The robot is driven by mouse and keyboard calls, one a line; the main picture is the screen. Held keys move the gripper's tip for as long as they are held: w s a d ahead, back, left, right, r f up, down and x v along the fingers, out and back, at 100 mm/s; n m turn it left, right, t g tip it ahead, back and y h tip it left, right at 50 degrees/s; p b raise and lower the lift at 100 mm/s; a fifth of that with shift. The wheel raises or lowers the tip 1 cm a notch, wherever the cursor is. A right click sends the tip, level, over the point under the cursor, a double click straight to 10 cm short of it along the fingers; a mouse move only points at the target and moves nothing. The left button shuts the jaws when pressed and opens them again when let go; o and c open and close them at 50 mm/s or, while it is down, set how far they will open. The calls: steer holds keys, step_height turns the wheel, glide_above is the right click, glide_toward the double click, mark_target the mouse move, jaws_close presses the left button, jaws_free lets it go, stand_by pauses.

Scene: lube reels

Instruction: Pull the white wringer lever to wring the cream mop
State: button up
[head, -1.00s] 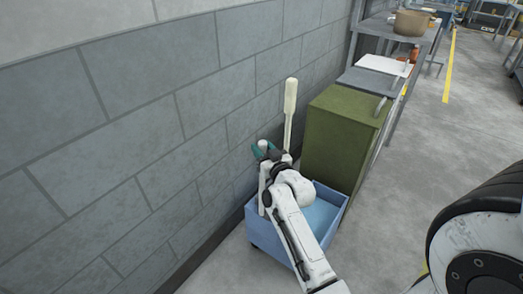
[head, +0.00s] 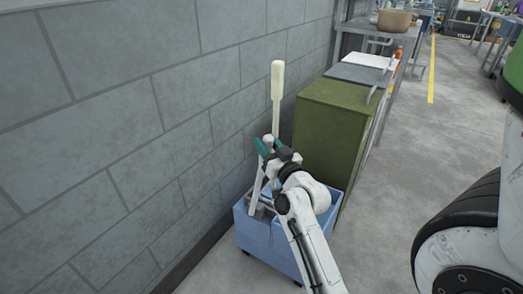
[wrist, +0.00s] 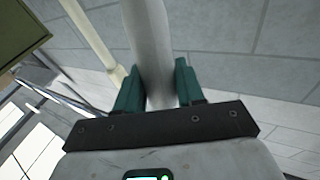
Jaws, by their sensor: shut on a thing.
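The white wringer lever (head: 257,187) rises from the blue mop bucket (head: 268,245), its top leaning a little to the right. My gripper (head: 269,147) has its teal fingers closed around the lever near its top end. In the wrist view the lever (wrist: 150,45) stands between the two fingers (wrist: 160,90). The cream mop (head: 278,95) stands upright just behind the gripper, its lower part hidden by my arm. Its pale handle also shows in the wrist view (wrist: 90,35), left of the lever and apart from the fingers. The mop head is hidden.
A grey block wall (head: 130,130) runs close along the left of the bucket. An olive-green cabinet (head: 335,130) stands right behind the bucket, with a metal shelf unit (head: 360,28) beyond. Open concrete floor (head: 400,170) lies to the right.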

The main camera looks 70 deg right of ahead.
steer(key=shift+s+f, duration=0.2)
steer(key=shift+s, duration=0.1)
steer(key=shift+s+a+f+b, duration=0.1)
steer(key=shift+s+f+b, duration=0.25)
steer(key=shift+b, duration=0.6)
steer(key=s+a+f+m+t+h+b, duration=0.1)
steer(key=s+b, duration=0.5)
steer(key=b, duration=0.4)
steer(key=shift+a+f+h, duration=0.25)
steer(key=shift+h, duration=0.15)
